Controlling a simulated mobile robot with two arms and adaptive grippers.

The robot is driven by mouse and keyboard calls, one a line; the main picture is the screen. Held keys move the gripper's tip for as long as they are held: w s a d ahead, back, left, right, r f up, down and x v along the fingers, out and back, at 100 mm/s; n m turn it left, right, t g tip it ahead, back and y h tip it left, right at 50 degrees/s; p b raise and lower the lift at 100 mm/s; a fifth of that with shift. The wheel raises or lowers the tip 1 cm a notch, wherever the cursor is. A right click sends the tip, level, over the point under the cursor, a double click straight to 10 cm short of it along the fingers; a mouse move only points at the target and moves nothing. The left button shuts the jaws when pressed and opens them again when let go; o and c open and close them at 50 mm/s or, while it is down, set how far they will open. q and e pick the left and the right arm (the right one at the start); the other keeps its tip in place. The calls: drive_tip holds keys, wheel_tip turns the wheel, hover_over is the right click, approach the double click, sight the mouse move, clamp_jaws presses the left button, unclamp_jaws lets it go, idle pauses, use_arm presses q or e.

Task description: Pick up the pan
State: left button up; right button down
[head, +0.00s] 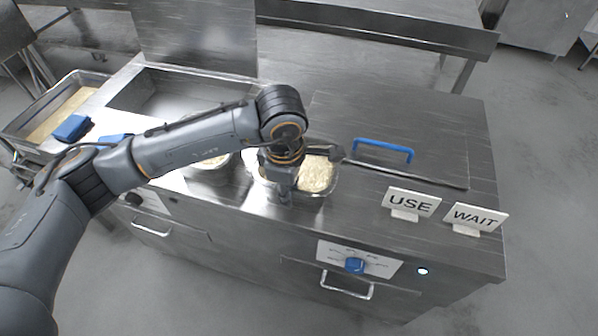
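A shallow pan-like container (330,187) with pale rice (316,172) sits on the steel counter, partly hidden by my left arm. A long thin dark bar (410,173) runs right from beside its rim; I cannot tell whether it is the pan's handle or a separate tool. My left gripper (284,191) points down over the container's left part. Its fingers are mostly hidden, so I cannot tell whether they are open or touch anything. My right gripper is not in view.
A bowl (210,170) with rice is partly behind my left arm. A deep metal tray (88,77) with rice stands far left, near a blue block (72,128). A blue arched handle (383,149), USE sign (409,201) and WAIT sign (474,217) are on the right.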

use_arm(q)
drive_tip(key=f, duration=0.1)
drive_tip(key=f+p, duration=0.1)
drive_tip(key=f, duration=0.1)
drive_tip(key=f+p, duration=0.1)
drive_tip(key=shift+w+f, duration=0.2)
drive_tip(key=shift+w, duration=0.05)
drive_tip(key=shift+d+f, duration=0.1)
drive_tip(key=shift+f, duration=0.1)
drive_tip(key=c, duration=0.6)
clamp_jaws()
drive_tip(key=shift+w+r, duration=0.15)
